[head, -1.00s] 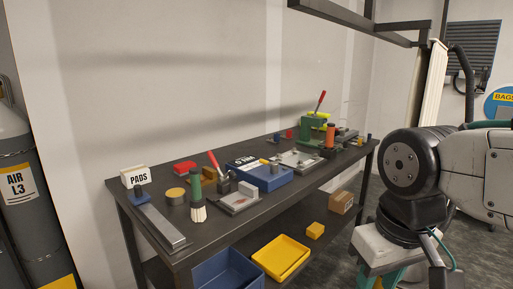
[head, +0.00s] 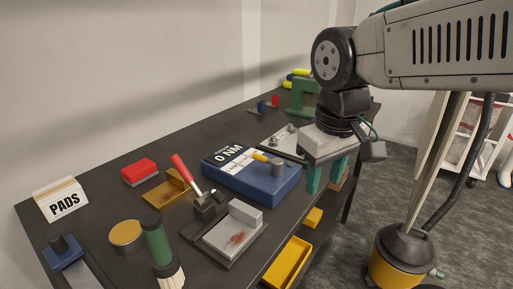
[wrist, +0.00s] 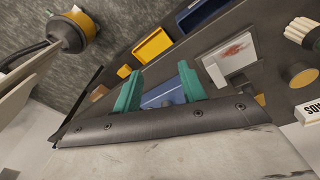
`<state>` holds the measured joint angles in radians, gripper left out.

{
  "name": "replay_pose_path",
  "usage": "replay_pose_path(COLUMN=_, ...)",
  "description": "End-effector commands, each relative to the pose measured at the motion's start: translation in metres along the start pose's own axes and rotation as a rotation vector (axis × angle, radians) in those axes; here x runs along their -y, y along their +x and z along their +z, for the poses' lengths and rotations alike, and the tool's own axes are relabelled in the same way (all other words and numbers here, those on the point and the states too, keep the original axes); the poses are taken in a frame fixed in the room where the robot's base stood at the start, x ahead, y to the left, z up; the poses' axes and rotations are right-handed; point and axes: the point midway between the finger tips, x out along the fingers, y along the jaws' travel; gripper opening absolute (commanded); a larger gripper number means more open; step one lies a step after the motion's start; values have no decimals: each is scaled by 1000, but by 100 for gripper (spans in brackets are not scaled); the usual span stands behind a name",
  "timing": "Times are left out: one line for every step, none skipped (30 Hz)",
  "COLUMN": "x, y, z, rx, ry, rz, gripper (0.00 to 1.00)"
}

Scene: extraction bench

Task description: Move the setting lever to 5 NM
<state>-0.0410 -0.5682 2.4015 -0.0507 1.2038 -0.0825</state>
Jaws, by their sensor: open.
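The blue setting box (head: 262,184) sits on the dark bench, with a black-and-white label (head: 228,156) on it. The label's large characters look like "0" and "NM", seen upside down. A setting lever with a yellow tip (head: 260,157) lies across its top and joins a short grey post (head: 277,168). My gripper (head: 326,176) is open and empty, its teal fingers pointing down just right of the box and apart from it. In the wrist view, part of the blue box (wrist: 165,96) shows between the fingers; the lever cannot be made out there.
A red-handled clamp (head: 186,173) stands left of the box, near a metal plate with a pale block (head: 245,213). A brush (head: 161,250), yellow tin (head: 126,235) and PADS sign (head: 62,202) are at the left. A green press (head: 304,97) stands farther back.

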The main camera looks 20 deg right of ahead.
Motion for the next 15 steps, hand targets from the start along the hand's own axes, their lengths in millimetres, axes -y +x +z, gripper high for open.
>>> replay_pose_path(x=-1, y=-3, z=-25, rx=10, ry=-45, rz=11, gripper=41)
replay_pose_path(x=-2, y=-4, z=-39, rx=12, ry=-71, rz=18, gripper=41)
replay_pose_path(x=-2, y=-6, z=-58, rx=15, ry=-107, rz=27, gripper=41)
replay_pose_path(x=-2, y=-6, z=-72, rx=17, ry=-134, rz=34, gripper=41)
replay_pose_path(x=-2, y=-6, z=-86, rx=20, ry=-162, rz=41, gripper=41)
replay_pose_path(x=-2, y=-6, z=-104, rx=22, ry=-196, rz=50, gripper=41)
replay_pose_path(x=-1, y=-5, z=-118, rx=25, ry=-224, rz=57, gripper=41)
replay_pose_path(x=0, y=-3, z=-132, rx=26, ry=-249, rz=63, gripper=41)
replay_pose_path(x=2, y=-1, z=-149, rx=29, ry=-281, rz=71, gripper=41)
replay_pose_path(x=3, y=2, z=-160, rx=31, ry=-303, rz=76, gripper=41)
replay_pose_path(x=4, y=4, z=-172, rx=33, ry=-326, rz=82, gripper=41)
replay_pose_path(x=6, y=7, z=-185, rx=35, ry=-352, rz=89, gripper=41)
replay_pose_path(x=7, y=10, z=-194, rx=36, ry=-370, rz=92, gripper=41)
replay_pose_path(x=8, y=12, z=-202, rx=38, ry=-387, rz=96, gripper=41)
replay_pose_path(x=10, y=14, z=-212, rx=38, ry=-405, rz=101, gripper=41)
